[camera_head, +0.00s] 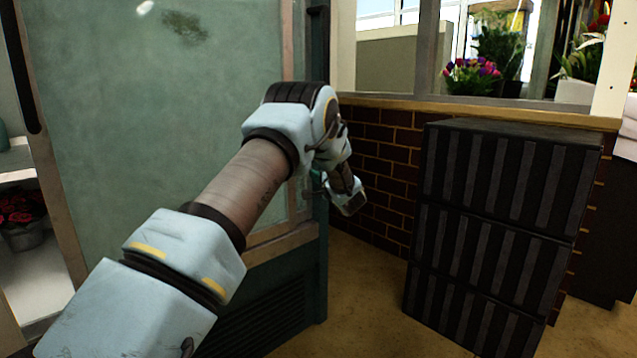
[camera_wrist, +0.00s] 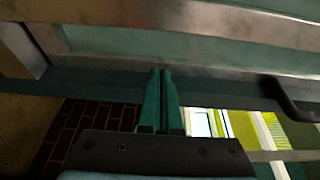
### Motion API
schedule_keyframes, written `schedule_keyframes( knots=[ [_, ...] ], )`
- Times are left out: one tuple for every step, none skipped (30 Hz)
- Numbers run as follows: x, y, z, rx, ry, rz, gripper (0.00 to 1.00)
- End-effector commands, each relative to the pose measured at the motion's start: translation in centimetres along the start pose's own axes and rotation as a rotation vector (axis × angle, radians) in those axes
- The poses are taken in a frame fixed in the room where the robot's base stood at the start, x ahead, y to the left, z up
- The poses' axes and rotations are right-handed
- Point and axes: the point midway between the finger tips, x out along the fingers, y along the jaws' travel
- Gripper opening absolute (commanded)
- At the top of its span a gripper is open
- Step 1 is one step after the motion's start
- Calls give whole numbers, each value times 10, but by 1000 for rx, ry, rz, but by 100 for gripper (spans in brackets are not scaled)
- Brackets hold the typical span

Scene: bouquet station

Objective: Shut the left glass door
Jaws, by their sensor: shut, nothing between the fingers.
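A large cloudy glass door (camera_head: 165,110) with a pale metal frame fills the left half of the head view. A long dark handle (camera_head: 24,75) stands near its left edge. I cannot tell whether this is the left door, and no other door leaf shows clearly. My gripper (camera_wrist: 161,76) is shut and empty, its teal fingers pressed together. In the wrist view the fingertips are close to a teal cabinet edge; contact is unclear. A pale door rail (camera_wrist: 190,25) runs beyond them, and a dark handle (camera_wrist: 292,105) shows at right. My arm hides part of the door in the head view.
Dark slatted crates (camera_head: 490,220) stand stacked at right against a low brick wall (camera_head: 385,150). A teal cabinet post (camera_head: 318,280) stands beside the door. Potted red flowers (camera_head: 20,208) sit on shelving at far left. Bare floor (camera_head: 365,290) lies between cabinet and crates.

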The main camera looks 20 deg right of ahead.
Motion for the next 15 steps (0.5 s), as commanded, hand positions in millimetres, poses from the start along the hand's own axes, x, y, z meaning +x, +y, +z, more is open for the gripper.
schedule_keyframes(
  knots=[
    [8,1,1,-1,-2,-2,0],
    [12,1,1,0,-1,-1,0],
    [18,2,1,-1,-1,-1,0],
    [22,2,1,-1,-1,-1,0],
    [26,1,1,0,-2,-2,0],
    [31,1,1,0,-1,-1,0],
    [34,1,1,-1,-1,-1,0],
    [36,1,2,0,0,-1,0],
    [33,0,6,1,0,0,0],
    [32,0,10,2,-1,1,0],
    [31,0,12,2,-1,1,0],
    [29,0,16,1,-1,0,0],
    [28,0,18,1,-1,0,0],
    [27,0,21,2,0,0,0],
    [26,0,24,2,-1,0,0]
  ],
)
